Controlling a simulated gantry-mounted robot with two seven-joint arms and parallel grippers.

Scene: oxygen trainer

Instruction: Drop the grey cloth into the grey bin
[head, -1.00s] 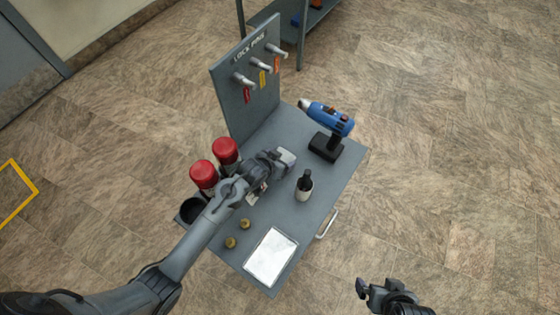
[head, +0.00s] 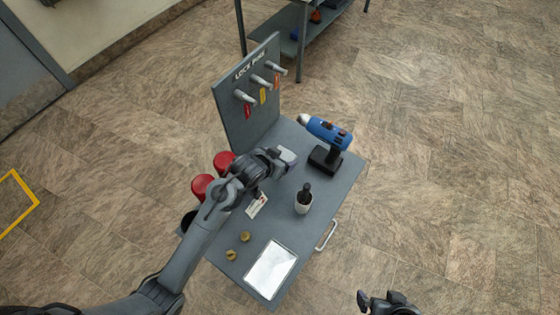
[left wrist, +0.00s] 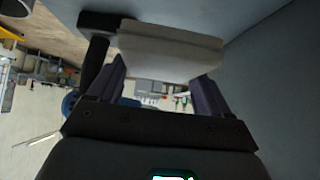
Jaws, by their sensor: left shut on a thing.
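My left gripper (head: 279,158) is shut on a small pale grey piece, which looks like the grey cloth (head: 288,155). The cloth shows as a flat, light block between the two fingers in the left wrist view (left wrist: 170,52). The gripper holds it over the grey cart top (head: 325,185), between the pin board and the drill. A dark round container (head: 187,220) at the cart's left edge is partly hidden by my left arm; I cannot tell if it is the grey bin. My right gripper (head: 378,298) is low in the head view, apart from the cart, its fingers spread and empty.
A lock pin board (head: 246,95) stands at the cart's back. A blue drill (head: 328,132), a dark-topped bottle (head: 304,200), a white-tagged card (head: 257,206), two brass pieces (head: 238,246) and a pale panel (head: 270,270) are on the cart. Red-topped bottles (head: 202,187) stand beside my arm.

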